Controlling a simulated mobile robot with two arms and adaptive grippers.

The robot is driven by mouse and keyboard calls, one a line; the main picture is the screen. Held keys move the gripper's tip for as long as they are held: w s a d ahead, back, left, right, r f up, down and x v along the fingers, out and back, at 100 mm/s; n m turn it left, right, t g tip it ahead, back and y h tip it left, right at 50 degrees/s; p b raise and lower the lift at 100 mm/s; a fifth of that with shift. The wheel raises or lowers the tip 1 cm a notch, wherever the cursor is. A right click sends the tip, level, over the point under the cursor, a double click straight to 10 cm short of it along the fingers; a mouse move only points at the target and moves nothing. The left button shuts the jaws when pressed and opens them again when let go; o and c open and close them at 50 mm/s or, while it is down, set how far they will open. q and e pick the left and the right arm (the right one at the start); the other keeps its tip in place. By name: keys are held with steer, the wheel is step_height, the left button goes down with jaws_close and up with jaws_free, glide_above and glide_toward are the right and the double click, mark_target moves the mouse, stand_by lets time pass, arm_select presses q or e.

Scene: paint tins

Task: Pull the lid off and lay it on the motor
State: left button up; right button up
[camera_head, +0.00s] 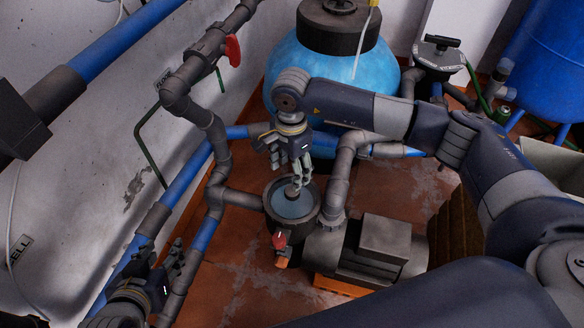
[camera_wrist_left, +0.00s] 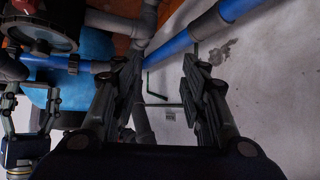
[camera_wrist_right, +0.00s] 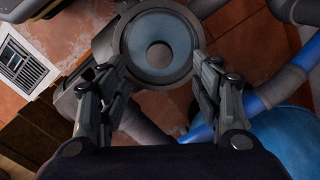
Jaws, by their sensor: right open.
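The lid (camera_head: 284,207) is a round, bluish, see-through disc in a dark ring on top of the pump's strainer pot. In the right wrist view the lid (camera_wrist_right: 184,38) lies beyond the fingertips, with a darker round centre. My right gripper (camera_head: 297,183) points down over the lid; it is open, with nothing between its fingers (camera_wrist_right: 157,72). Whether the fingertips touch the lid I cannot tell. The motor (camera_head: 384,240) is a dark grey block just right of the pot, its top bare. My left gripper (camera_head: 168,268) is open and empty at the lower left, beside the wall pipes.
Grey and blue pipes (camera_head: 182,185) run along the left wall. A grey pipe (camera_head: 338,180) rises between the pot and the motor. A blue tank (camera_head: 290,70) stands behind. A red valve handle (camera_head: 233,50) is on the upper pipe. Some tiled floor (camera_head: 225,290) is bare in front.

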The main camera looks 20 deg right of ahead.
mark_target(292, 191)
steer(key=shift+w+d+f, duration=0.1)
steer(key=shift+d, duration=0.2)
steer(key=shift+f, duration=0.35)
step_height(292, 191, down, 9)
steer(key=shift+f+b, duration=0.1)
steer(key=shift+b, duration=1.15)
arm_select(q)
steer(key=w+d+r+t+h, duration=0.2)
steer(key=w+r+t, duration=0.4)
steer(key=r, duration=0.4)
steer(key=shift+w+d+r+t, duration=0.15)
steer(key=shift+d+r+t, duration=0.25)
steer(key=shift+d+t, duration=0.15)
arm_select(e)
steer(key=shift+f, duration=0.3)
steer(key=c, duration=1.3)
